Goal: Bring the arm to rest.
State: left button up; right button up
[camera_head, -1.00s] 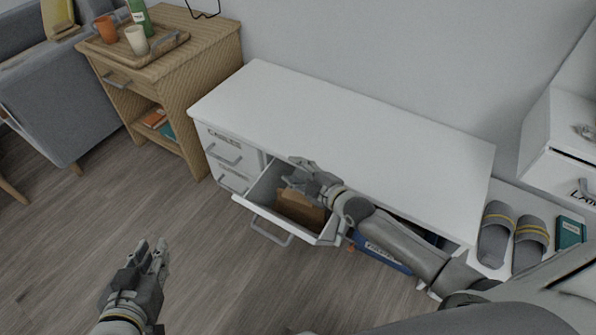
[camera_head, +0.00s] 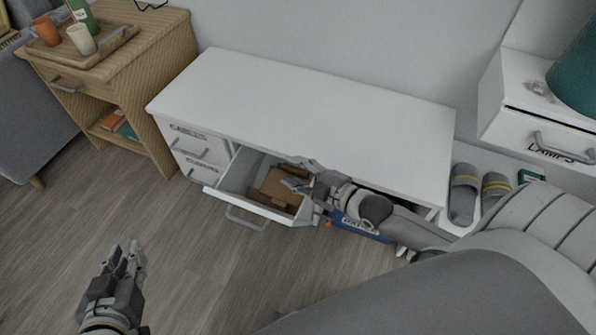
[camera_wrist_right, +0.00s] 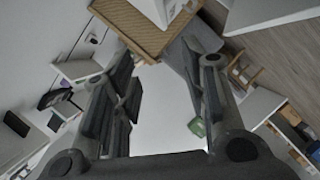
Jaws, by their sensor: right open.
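My right gripper (camera_head: 300,178) is at the right side of the open drawer (camera_head: 238,204) of the white desk (camera_head: 300,105). It is open, and in the right wrist view its two fingers (camera_wrist_right: 165,95) stand apart with nothing between them. A brown box-like thing (camera_head: 270,190) lies in the drawer, partly hidden by the right gripper. My left gripper (camera_head: 128,255) hangs over the floor at the lower left. Its fingers look slightly parted and empty.
A wooden cabinet (camera_head: 150,75) with a tray (camera_head: 90,50) of cups and a green bottle stands at the left. A blue box (camera_head: 362,229) sits under the desk, with grey slippers (camera_head: 463,195) to the right. A white drawer unit (camera_head: 535,125) stands at far right. Floor (camera_head: 210,270) in front is clear.

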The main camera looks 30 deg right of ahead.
jog(key=shift+s, duration=0.1)
dwell(0.6)
